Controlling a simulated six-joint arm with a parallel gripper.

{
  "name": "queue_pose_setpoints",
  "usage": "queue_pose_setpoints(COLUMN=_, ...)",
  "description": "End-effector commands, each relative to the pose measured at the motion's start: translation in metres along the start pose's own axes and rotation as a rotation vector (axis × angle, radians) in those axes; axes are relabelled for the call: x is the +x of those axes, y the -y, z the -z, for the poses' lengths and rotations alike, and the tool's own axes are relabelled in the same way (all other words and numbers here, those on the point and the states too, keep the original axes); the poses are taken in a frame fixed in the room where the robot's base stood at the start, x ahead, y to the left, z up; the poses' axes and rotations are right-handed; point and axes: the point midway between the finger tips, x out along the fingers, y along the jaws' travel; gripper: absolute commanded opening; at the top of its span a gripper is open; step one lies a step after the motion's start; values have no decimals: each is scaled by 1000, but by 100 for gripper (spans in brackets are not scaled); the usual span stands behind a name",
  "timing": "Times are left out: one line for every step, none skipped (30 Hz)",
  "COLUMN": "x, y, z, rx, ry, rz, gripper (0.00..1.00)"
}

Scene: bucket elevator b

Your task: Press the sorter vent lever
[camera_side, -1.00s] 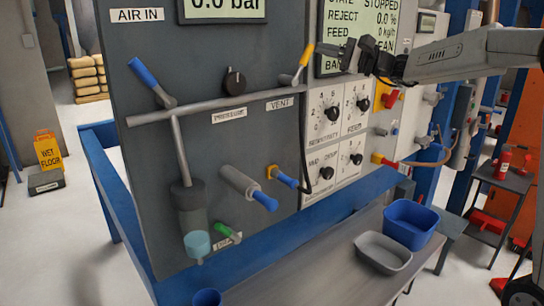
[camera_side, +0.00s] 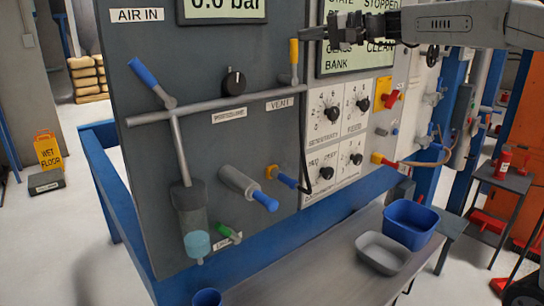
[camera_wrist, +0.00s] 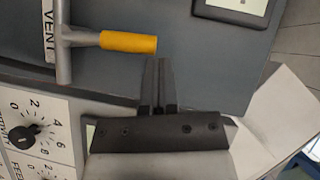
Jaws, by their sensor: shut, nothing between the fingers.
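The vent lever (camera_side: 294,60) has a yellow handle and sits on the grey pipe above the VENT label (camera_side: 280,103). Its handle stands about upright in the side view. In the wrist view the yellow handle (camera_wrist: 129,42) points right from its grey stem, near the VENT label (camera_wrist: 49,30). My gripper (camera_side: 304,33) is shut and empty, its tip close to the right of the handle's top in the side view. In the wrist view my gripper's fingertips (camera_wrist: 158,62) lie just below the handle's free end. I cannot tell whether they touch it.
A blue-handled lever (camera_side: 146,74) and a black knob (camera_side: 234,82) are on the same grey panel. A display (camera_side: 358,45) and a white dial panel (camera_side: 338,115) lie to the right. A blue bin (camera_side: 411,220) and grey tray (camera_side: 383,252) stand on the bench below.

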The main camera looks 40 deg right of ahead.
Motion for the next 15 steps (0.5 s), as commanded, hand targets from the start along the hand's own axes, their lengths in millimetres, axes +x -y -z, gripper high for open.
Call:
queue_pose_setpoints(x=3, y=4, z=-4, rx=-38, ry=3, rz=-22, gripper=0)
queue_pose_setpoints(x=4, y=5, z=-6, rx=-60, ry=3, rz=-37, gripper=0)
queue_pose_setpoints(x=6, y=6, z=-9, rx=-88, ry=3, rz=-56, gripper=0)
queue_pose_setpoints(x=7, y=7, z=-11, rx=-109, ry=3, rz=-70, gripper=0)
queue_pose_setpoints(x=9, y=8, z=-13, rx=-130, ry=3, rz=-84, gripper=0)
queue_pose_setpoints(x=11, y=9, z=-16, rx=-158, ry=3, rz=-102, gripper=0)
queue_pose_setpoints(x=12, y=10, z=-18, rx=-178, ry=3, rz=-116, gripper=0)
queue_pose_setpoints(x=13, y=10, z=-20, rx=-197, ry=3, rz=-129, gripper=0)
queue_pose_setpoints(x=15, y=11, z=-22, rx=-222, ry=3, rz=-146, gripper=0)
queue_pose_setpoints(x=16, y=11, z=-24, rx=-241, ry=3, rz=-159, gripper=0)
queue_pose_setpoints(x=18, y=12, z=-26, rx=-259, ry=3, rz=-172, gripper=0)
queue_pose_setpoints(x=19, y=12, z=-29, rx=-283, ry=3, rz=-188, gripper=0)
queue_pose_setpoints(x=20, y=12, z=-30, rx=-302, ry=3, rz=-200, gripper=0)
queue_pose_setpoints(x=22, y=12, z=-32, rx=-319, ry=3, rz=-212, gripper=0)
queue_pose_setpoints(x=23, y=13, z=-34, rx=-340, ry=3, rz=-227, gripper=0)
